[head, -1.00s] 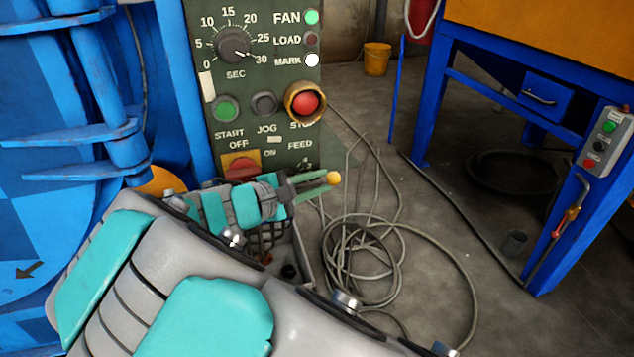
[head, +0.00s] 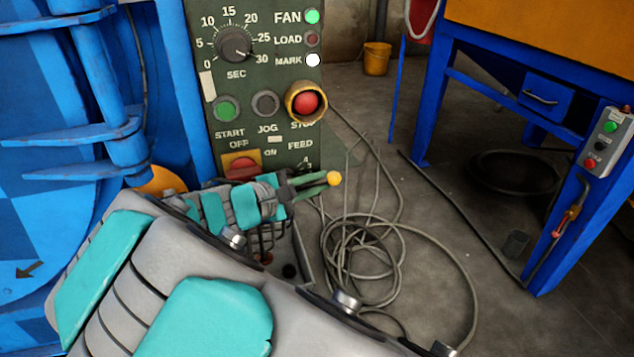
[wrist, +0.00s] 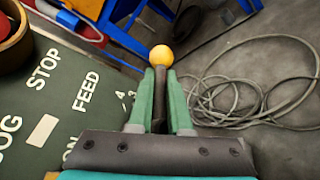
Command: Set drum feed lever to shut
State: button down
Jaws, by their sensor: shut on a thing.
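The feed lever has a yellow ball knob (head: 334,178) on a dark shaft. In the wrist view the knob (wrist: 161,56) stands just beyond my fingertips, and the dark shaft (wrist: 160,88) lies between the two green fingers. My gripper (head: 318,182) is shut on the lever shaft just below the knob; it also shows in the wrist view (wrist: 161,80). The FEED label (wrist: 86,92) is on the green panel (head: 265,120), with small numbers 3 and 4 near the lever. The lever's base and most of its scale are hidden behind my arm and gripper.
A red stop button (head: 306,102) in a yellow collar sits on the panel above the lever. A red switch on a yellow plate (head: 241,166) is left of it. A coiled grey cable (head: 365,250) lies on the floor at right. A blue-framed machine (head: 450,90) stands further right.

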jog(key=shift+s+d, duration=0.2)
jog(key=shift+d, duration=0.25)
dwell(0.3)
jog(key=shift+f+m+g+p, duration=0.15)
jog(key=shift+m+g+p, duration=0.15)
jog(key=shift+d+f+g+y+p, duration=0.15)
jog(key=shift+g+y+p, duration=0.25)
jog(key=shift+y, duration=0.2)
jog(key=f+m+g+y+p, duration=0.1)
jog(key=y, duration=0.1)
jog(key=a+f+g+y+p, duration=0.1)
jog(key=y+p, duration=0.1)
jog(key=f+m+g+y+p, duration=0.1)
jog(key=f+y, duration=0.1)
jog(key=shift+s+a+f+m+y, duration=0.1)
jog(key=shift+s+a+m+y, duration=0.1)
jog(key=shift+s+m+y, duration=0.15)
jog(key=shift+f, duration=0.15)
jog(key=c, duration=0.9)
grip_release()
jog(key=shift+o, duration=0.2)
jog(key=shift+w+a+r+y, duration=0.15)
jog(key=shift+a+r+y, duration=0.1)
jog(key=shift+a+r, duration=0.1)
